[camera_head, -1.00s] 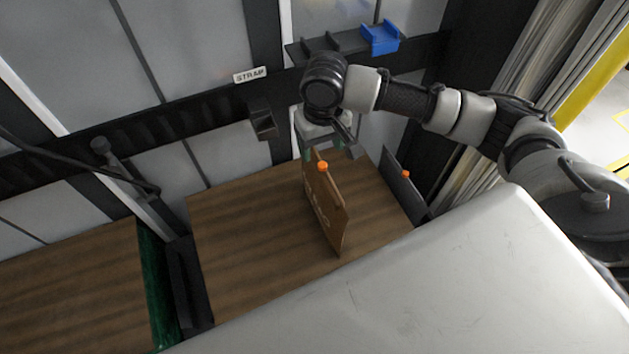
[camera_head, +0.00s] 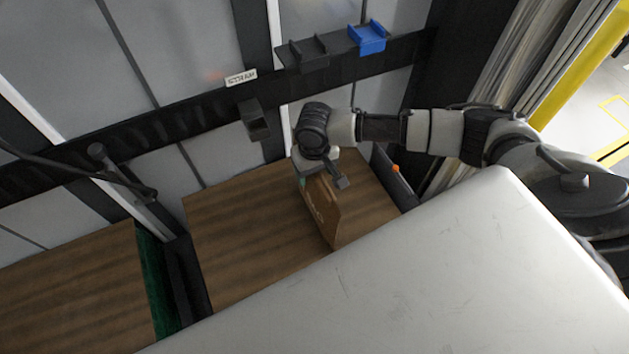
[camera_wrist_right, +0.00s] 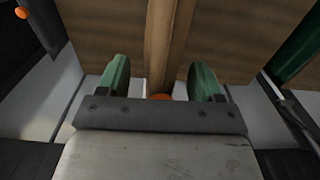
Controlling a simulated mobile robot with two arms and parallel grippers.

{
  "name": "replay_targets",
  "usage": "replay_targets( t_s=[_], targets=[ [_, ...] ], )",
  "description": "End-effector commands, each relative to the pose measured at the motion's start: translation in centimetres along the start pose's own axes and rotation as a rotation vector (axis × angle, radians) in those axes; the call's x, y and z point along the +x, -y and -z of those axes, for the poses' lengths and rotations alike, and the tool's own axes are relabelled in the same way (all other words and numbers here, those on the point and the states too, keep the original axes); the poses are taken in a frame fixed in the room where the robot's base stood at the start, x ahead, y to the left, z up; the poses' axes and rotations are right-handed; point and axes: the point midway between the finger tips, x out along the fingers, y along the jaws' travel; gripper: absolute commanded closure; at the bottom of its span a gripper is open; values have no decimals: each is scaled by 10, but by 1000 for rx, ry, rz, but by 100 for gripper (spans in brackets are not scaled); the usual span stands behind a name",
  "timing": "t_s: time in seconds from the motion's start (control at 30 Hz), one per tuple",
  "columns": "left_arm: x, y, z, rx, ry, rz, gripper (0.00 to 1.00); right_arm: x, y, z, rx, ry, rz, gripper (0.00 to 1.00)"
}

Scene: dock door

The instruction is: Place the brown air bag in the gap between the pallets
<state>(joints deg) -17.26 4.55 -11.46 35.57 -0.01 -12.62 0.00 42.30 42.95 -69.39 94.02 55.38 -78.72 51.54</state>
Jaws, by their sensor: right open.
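The brown air bag (camera_head: 325,218) is a thin upright board shape on the right wooden-topped load in the head view. My right gripper (camera_head: 320,178) is open at its upper end, hiding the bag's orange cap there. In the right wrist view the green fingers (camera_wrist_right: 162,78) stand on either side of the bag's edge (camera_wrist_right: 166,45), with the orange cap (camera_wrist_right: 160,97) between them. A visible space remains between fingers and bag. The gap between the pallets (camera_head: 187,285) is a dark slot left of the right load. My left gripper is out of view.
A dark grey panel with an orange cap (camera_head: 393,172) stands at the right load's right side. A green sheet (camera_head: 157,275) lines the left load (camera_head: 75,295). A blue bracket (camera_head: 367,38) sits on the wall rail. A large pale surface fills the lower right.

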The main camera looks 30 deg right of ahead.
Motion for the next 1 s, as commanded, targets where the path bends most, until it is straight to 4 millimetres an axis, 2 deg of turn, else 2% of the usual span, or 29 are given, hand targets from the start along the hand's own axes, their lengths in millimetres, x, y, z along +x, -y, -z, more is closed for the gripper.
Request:
replay_targets(
  t_s=[0.13,0.57,1.0],
  targets=[
    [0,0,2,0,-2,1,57,0,0,0,0,0,0,34],
    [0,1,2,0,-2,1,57,0,0,0,0,0,0,100],
    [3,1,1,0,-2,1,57,-7,0,1,0,-3,2,100]
  ],
)
